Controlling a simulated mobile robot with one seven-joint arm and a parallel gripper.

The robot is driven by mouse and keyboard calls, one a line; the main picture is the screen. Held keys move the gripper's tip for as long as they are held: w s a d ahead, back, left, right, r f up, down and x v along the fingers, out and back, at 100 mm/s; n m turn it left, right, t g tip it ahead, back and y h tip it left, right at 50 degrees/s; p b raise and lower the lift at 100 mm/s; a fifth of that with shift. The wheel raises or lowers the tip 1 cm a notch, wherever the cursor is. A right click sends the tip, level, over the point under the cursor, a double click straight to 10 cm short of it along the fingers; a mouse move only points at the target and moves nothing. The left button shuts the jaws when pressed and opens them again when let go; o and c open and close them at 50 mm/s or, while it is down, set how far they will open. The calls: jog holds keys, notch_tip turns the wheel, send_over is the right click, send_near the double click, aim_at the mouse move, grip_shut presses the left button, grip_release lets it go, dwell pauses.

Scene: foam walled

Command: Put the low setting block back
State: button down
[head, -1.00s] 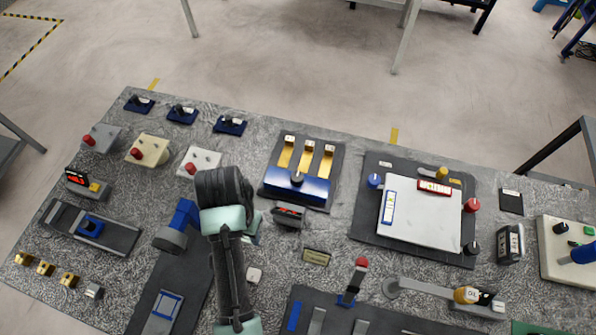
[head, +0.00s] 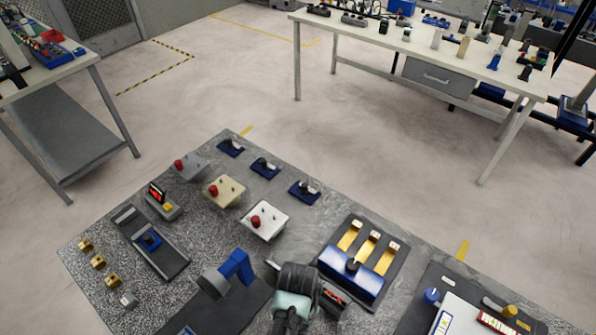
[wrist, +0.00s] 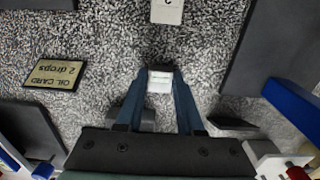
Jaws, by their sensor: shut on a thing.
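In the wrist view, my gripper (wrist: 160,76) is shut on the low setting block (wrist: 160,85), a small pale block with a white face. The block sits between the two dark blue fingertips, over the speckled bench top; I cannot read a marking on it or judge its height. In the head view, my dark wrist hides the fingertips and the block. It is near the front left of the blue fixture with gold strips (head: 353,268). Several small blocks, gold ones (head: 98,262) and a grey one (head: 128,299), stand in a row at the bench's left edge.
Near my wrist are a white box with a red knob (head: 264,221) and a blue angled part (head: 238,266). A dark slide (head: 150,243) lies further left. The wrist view shows an oil card plate (wrist: 54,74) and a white label (wrist: 167,10).

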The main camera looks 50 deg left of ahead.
jog(key=shift+f, duration=0.1)
jog(key=c, duration=0.5)
grip_release()
notch_tip(320, 180, up, 12)
jog(key=shift+r, duration=0.15)
